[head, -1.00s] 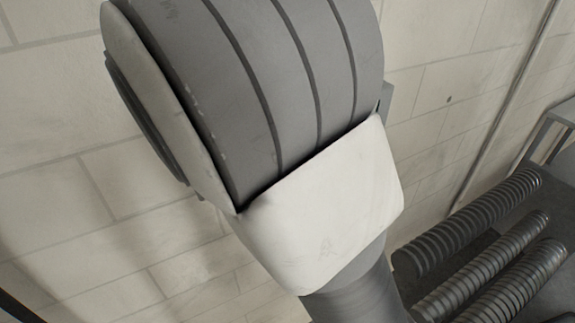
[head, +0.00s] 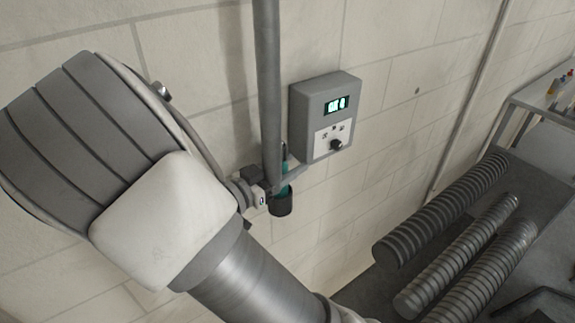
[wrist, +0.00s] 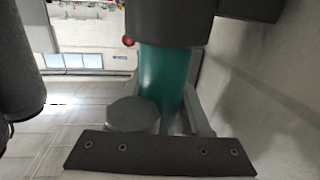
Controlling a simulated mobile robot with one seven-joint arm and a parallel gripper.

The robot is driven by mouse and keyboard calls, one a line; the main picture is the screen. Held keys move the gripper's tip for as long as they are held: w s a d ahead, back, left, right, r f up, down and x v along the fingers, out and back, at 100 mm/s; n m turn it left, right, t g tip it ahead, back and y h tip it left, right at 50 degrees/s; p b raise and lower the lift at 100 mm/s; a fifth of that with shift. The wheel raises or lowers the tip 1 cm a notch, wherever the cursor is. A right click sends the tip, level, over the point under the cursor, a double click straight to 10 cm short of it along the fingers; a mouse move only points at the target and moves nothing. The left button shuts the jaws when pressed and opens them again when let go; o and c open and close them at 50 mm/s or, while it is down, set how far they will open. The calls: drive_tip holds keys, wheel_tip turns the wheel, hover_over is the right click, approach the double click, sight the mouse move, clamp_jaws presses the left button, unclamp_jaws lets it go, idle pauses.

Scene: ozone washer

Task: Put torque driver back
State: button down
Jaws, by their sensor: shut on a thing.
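The torque driver is a teal tool with dark ends, upright in front of the wall in the head view (head: 285,191). Its teal body fills the middle of the wrist view (wrist: 165,75). My gripper (head: 266,192) comes to it from the left and is shut on it. In the wrist view a dark bar with screws crosses below the teal body, and a dark block covers its upper part. A grey vertical pipe (head: 267,90) partly hides the driver in the head view. I cannot tell whether the driver touches a holder.
A grey control box (head: 325,117) with a lit display and knob is on the block wall, just right of the driver. Ribbed grey cylinders (head: 440,212) lie at the lower right. A table (head: 535,98) with small items stands at the far right.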

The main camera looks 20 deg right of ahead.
drive_tip(key=shift+f, duration=0.2)
drive_tip(key=shift+f, duration=0.15)
drive_tip(key=shift+c, duration=1.8)
unclamp_jaws()
drive_tip(key=shift+s+a, duration=0.1)
drive_tip(key=shift+a, duration=0.05)
drive_tip(key=b+v, duration=0.1)
drive_tip(key=v, duration=1)
drive_tip(key=shift+a, duration=0.3)
drive_tip(key=shift+s, duration=0.2)
